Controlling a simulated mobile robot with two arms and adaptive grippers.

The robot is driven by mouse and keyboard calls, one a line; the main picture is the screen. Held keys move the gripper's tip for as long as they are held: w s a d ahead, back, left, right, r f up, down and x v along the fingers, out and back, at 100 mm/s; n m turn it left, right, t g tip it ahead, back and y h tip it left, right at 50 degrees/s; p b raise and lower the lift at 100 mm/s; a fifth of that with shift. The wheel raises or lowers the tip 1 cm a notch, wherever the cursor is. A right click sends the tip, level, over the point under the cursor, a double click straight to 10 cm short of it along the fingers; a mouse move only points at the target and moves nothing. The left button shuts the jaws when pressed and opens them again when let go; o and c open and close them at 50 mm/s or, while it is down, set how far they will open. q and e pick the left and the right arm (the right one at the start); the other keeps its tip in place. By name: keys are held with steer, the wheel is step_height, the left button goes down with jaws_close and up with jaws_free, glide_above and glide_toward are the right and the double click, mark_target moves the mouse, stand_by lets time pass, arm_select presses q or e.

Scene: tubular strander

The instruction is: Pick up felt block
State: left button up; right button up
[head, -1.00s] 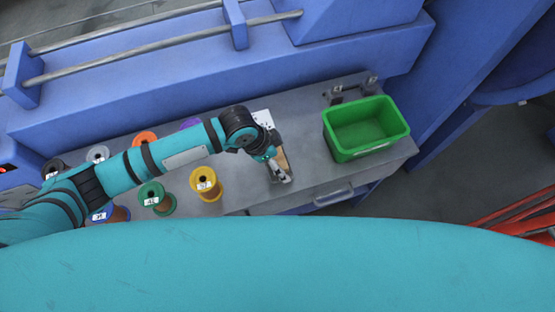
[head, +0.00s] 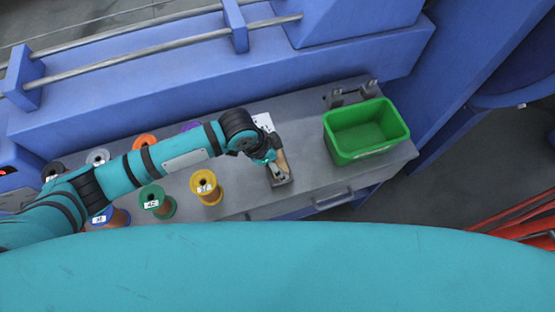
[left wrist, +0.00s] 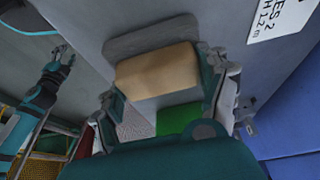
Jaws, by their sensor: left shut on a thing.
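The felt block (left wrist: 157,71) is a tan block with flat faces, seen close in the left wrist view. In the head view a strip of the block (head: 283,160) shows beside the gripper. My left gripper (head: 276,168) is shut on the block, with one finger at each end of it in the left wrist view. A dark grey holder or pad (left wrist: 150,40) lies just behind the block; whether they touch is unclear. My right gripper (left wrist: 61,54) shows small at the left of the left wrist view, with its fingers apart and nothing visible between them.
A green bin (head: 366,135) stands on the grey bench (head: 235,205) to the right of the gripper. Several spools, including a yellow one (head: 207,188) and a green one (head: 157,202), stand to the left. A metal bracket (head: 350,93) is behind the bin. Blue machinery borders the back.

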mark_target(281, 161)
arm_select(q)
steer(key=shift+r, duration=0.8)
steer(key=shift+s+a+r, duration=0.1)
steer(key=shift+s+r, duration=0.1)
steer(key=shift+r, duration=0.25)
steer(key=shift+s+a+r, duration=0.1)
steer(key=shift+s+r, duration=0.05)
steer(key=shift+r, duration=0.25)
steer(key=s+a, duration=0.3)
steer(key=s, duration=0.4)
steer(key=s+a+r+b, duration=0.1)
steer(key=s+a, duration=0.2)
steer(key=s, duration=0.4)
steer(key=shift+r, duration=0.3)
